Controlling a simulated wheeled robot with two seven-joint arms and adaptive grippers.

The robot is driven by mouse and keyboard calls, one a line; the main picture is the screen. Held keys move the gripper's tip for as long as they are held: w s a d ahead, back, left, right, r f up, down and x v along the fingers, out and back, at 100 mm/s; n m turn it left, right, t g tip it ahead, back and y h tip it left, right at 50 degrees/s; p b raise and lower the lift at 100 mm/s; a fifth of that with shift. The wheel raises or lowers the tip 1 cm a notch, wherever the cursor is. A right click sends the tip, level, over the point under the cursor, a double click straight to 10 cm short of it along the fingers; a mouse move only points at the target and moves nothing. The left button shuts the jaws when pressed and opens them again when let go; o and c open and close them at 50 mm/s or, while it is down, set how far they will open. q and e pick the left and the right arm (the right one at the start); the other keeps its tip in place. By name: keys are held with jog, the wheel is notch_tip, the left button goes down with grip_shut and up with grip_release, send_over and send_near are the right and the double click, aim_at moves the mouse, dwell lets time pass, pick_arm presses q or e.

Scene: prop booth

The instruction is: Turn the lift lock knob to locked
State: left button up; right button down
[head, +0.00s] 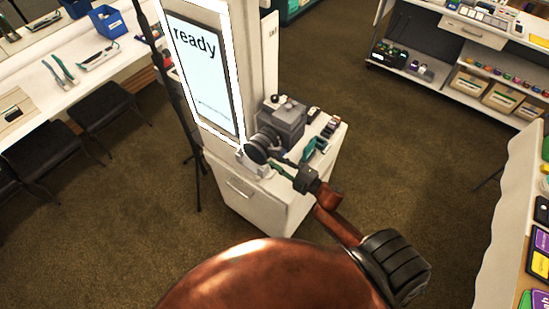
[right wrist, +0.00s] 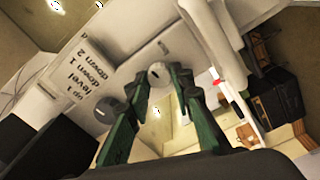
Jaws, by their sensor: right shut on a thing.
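In the right wrist view, a round light-grey knob (right wrist: 158,73) sits on a pale panel (right wrist: 120,45) between the green fingertips of my right gripper (right wrist: 160,78). The fingers are shut on it, one on each side. A darker round knob (right wrist: 137,115) lies partly behind the left finger. Printed words on the panel include "up 1", "level", "down 1" and "down 2". No lock wording is readable, nor can I tell the knob's setting. In the head view, my right gripper (head: 283,165) reaches a small white box (head: 254,166) beside the screen column; the knobs are not distinguishable there. My left gripper is out of view.
A grey camera (head: 281,122) with a dark lens stands on the white cabinet (head: 241,191), close by my right gripper. A lit screen (head: 205,75) reads "ready". A workbench with tools (head: 62,72) is at left, shelves (head: 470,60) at upper right. Carpet between is open.

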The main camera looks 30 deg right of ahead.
jog(key=shift+m+p, duration=0.3)
jog(key=shift+m, duration=0.2)
jog(key=c, duration=1.7)
grip_release()
jog(key=v, duration=1.2)
